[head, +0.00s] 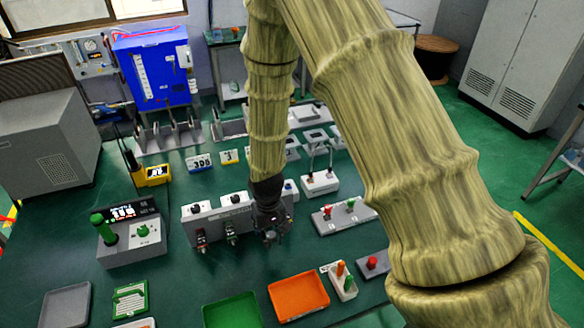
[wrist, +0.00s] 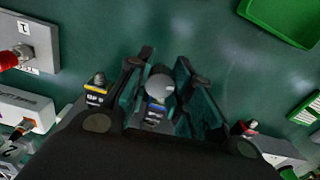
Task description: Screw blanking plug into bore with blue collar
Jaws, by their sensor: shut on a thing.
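My gripper (head: 270,228) points down at the right part of a grey block (head: 218,219) with fittings along its front. In the wrist view, my gripper (wrist: 160,92) is shut on a grey round-headed piece (wrist: 161,84), which looks like the blanking plug. A blue band (wrist: 156,106), seemingly the blue collar, shows just below this head, between the fingers. The fingers hide the bore, so I cannot tell how deep the plug sits. A fitting with a yellow band (wrist: 96,88) is on the left, and one with red (wrist: 243,128) on the right.
A green tray (head: 232,310) and an orange tray (head: 299,296) lie in front of the block. A grey plate with red and green knobs (head: 343,215) is to the right. A control box with a display (head: 130,234) stands at the left.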

